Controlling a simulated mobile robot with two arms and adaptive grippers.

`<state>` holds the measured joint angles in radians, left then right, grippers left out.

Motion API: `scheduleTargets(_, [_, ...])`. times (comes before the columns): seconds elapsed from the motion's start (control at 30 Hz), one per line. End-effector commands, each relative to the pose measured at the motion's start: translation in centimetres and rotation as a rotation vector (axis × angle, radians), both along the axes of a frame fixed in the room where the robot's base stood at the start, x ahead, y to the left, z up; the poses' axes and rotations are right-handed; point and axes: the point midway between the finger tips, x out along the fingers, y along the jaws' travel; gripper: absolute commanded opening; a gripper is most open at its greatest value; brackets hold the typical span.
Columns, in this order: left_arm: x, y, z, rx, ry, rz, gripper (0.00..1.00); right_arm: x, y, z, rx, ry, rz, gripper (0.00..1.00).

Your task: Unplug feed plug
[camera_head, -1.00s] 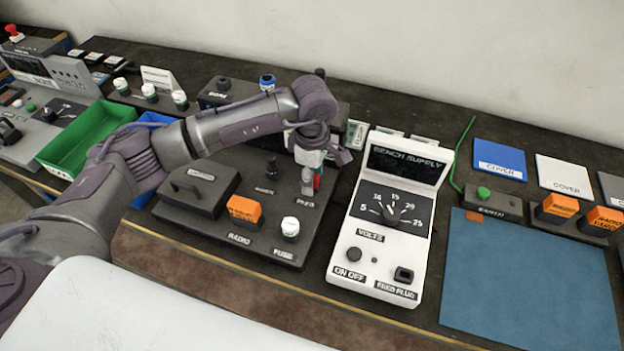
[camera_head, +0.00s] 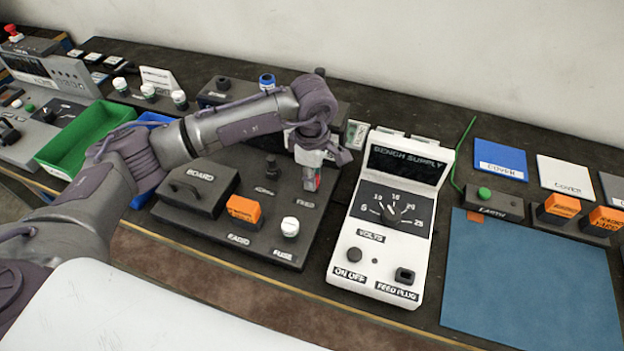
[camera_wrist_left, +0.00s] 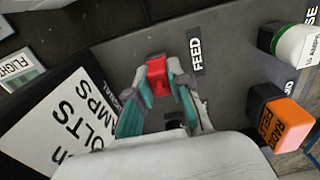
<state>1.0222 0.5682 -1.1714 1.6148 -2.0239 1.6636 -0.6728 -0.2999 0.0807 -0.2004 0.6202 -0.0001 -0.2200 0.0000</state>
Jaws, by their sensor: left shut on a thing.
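The red feed plug (camera_head: 311,179) is between the fingertips of my left gripper (camera_head: 313,172), beside the FEED label (camera_head: 305,204) on the dark drone panel (camera_head: 262,212). In the left wrist view, the red plug (camera_wrist_left: 157,75) sits between the teal pads of my left gripper (camera_wrist_left: 160,88), which is shut on it. A small dark part (camera_wrist_left: 174,123) shows between the fingers, nearer the wrist. I cannot tell whether the plug is still seated or just clear of the panel. My right gripper is not in view.
The white bench supply (camera_head: 388,225) stands just right of the panel. An orange radio plug (camera_head: 244,209), a white-topped fuse (camera_head: 290,227) and a BOARD cover (camera_head: 198,187) are on the panel. A green tray (camera_head: 85,138) is left. The blue mat (camera_head: 530,275) is bare.

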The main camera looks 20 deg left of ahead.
Motion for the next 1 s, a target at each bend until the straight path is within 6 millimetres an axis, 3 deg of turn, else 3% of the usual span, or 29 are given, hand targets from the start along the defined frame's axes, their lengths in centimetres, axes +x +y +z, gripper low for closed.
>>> scheduleTargets(0.37, [0.0, 0.0, 0.2, 0.0, 0.0, 0.0, 0.0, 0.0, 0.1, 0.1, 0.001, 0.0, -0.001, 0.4])
scheduleTargets(1.0, [0.0, 0.0, 2.8, 0.0, 0.0, 0.0, 0.0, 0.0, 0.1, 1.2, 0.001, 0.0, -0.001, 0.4])
